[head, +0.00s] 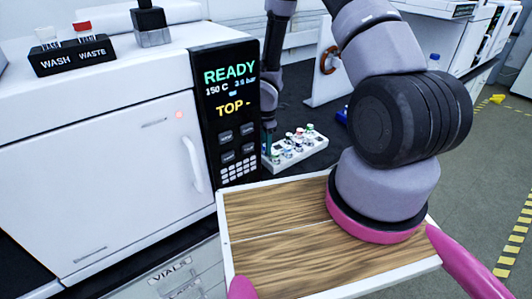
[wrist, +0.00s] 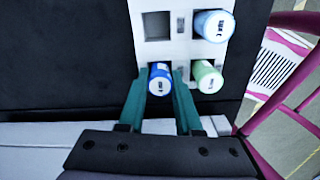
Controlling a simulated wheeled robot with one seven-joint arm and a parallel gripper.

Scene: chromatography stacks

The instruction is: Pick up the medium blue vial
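A blue vial (wrist: 160,80) with a marked blue cap stands at the near left of a white rack (wrist: 180,50) in the wrist view. The teal fingers of my gripper (wrist: 160,88) flank it left and right, very close to its sides. I cannot tell whether they press on it or only stand around it. In the head view my gripper (head: 267,146) shows small at the left end of the white rack (head: 313,151), partly behind the black panel. The vial is not clear there.
A pale blue vial (wrist: 213,25) and a green vial (wrist: 207,77) stand close to the right in the rack. One square slot (wrist: 157,25) is empty. A black display panel (head: 226,110) on the white machine stands left of the rack. Dark bench surface lies around it.

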